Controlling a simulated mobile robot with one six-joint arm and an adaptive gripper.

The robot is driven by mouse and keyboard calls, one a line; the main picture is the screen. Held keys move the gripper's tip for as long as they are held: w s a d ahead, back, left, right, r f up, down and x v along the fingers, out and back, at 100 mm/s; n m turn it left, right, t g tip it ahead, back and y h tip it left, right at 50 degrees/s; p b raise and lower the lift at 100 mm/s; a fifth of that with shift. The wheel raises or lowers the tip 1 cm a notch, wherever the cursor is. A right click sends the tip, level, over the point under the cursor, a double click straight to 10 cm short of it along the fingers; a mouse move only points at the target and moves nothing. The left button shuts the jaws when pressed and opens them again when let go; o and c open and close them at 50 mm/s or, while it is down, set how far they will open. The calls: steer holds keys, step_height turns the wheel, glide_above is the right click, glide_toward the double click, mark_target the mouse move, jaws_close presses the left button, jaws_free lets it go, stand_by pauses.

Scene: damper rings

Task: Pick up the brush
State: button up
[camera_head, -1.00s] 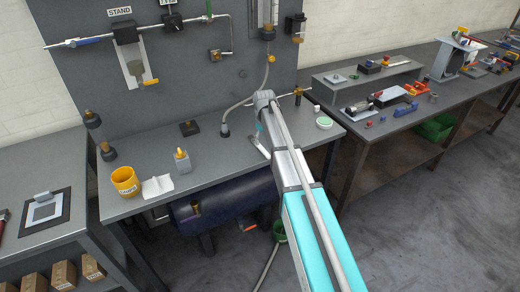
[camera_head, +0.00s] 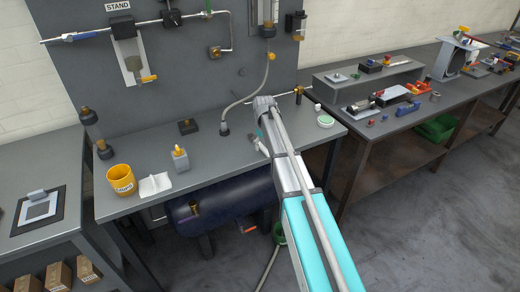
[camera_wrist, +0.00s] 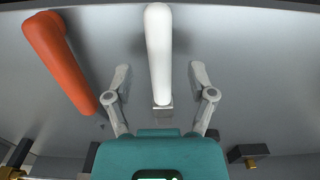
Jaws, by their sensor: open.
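A white handle with a short metal collar at its lower end (camera_wrist: 159,55), which looks like the brush, lies on the grey surface in the wrist view. Bristles are not visible. My gripper (camera_wrist: 160,74) is open, with one finger on each side of the white handle and a gap on both sides. In the head view my gripper (camera_head: 261,144) is small, at the far end of my arm over the back bench, and the brush cannot be made out there.
An orange-red handle (camera_wrist: 62,62) lies left of my left finger. On the bench stand a yellow cup (camera_head: 122,180), a white cloth (camera_head: 155,185), a small bottle (camera_head: 180,159) and a green-topped round tin (camera_head: 325,121). The bench front is clear.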

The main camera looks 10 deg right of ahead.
steer(key=shift+f+b, duration=0.4)
steer(key=shift+f, duration=0.3)
jaws_close()
stand_by(0.3)
